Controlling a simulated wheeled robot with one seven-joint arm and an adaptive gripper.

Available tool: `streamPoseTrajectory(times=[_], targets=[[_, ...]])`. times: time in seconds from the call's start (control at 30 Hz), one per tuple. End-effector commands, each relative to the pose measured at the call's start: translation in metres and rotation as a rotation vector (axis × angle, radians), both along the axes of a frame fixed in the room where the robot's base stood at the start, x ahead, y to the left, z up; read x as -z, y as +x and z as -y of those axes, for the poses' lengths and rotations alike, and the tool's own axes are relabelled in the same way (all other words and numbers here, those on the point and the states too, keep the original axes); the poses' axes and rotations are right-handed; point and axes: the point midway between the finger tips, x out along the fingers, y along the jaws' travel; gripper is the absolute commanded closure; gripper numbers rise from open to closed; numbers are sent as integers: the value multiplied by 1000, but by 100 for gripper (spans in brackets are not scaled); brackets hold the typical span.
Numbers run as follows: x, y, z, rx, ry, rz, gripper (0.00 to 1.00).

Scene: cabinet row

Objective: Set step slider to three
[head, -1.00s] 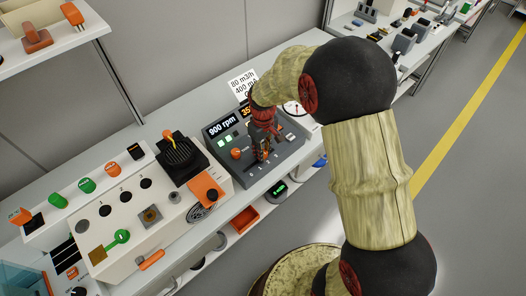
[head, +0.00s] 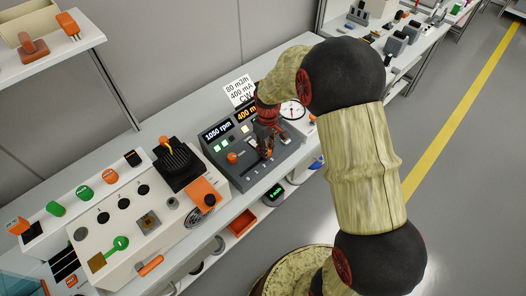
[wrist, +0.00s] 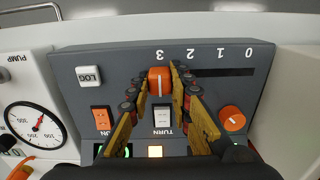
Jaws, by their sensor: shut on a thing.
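The step slider is an orange knob (wrist: 160,80) in a dark slot of a grey console (wrist: 90,58). In the wrist view, where the labels are upside down, the knob stands beside the 3, at the left part of the slot; the slot toward 2, 1 and 0 is empty. My gripper (wrist: 162,72) has one finger on each side of the knob and is shut on it. In the head view my gripper (head: 266,148) reaches down onto the console (head: 287,163) and hides the knob. The displays read 1050 rpm (head: 217,131) and about 400 mA, partly hidden.
An orange dial (wrist: 232,118), an orange rocker switch (wrist: 102,119), a white TURN switch (wrist: 162,119) and a LOG button (wrist: 88,75) are close around the fingers. A round gauge (wrist: 33,130) is at the left. A card (head: 240,92) reads 80 m3/h, 400 mA, CW.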

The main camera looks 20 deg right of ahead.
Motion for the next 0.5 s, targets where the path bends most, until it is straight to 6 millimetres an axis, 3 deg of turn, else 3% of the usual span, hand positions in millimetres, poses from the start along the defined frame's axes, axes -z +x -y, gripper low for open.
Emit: streamPoseTrajectory(times=[0.1,0.13,0.5], targets=[[-1,2,2,-2,-3,6,100],[-1,2,2,-2,-3,6,79],[0,1,1,-1,-2,4,61]])
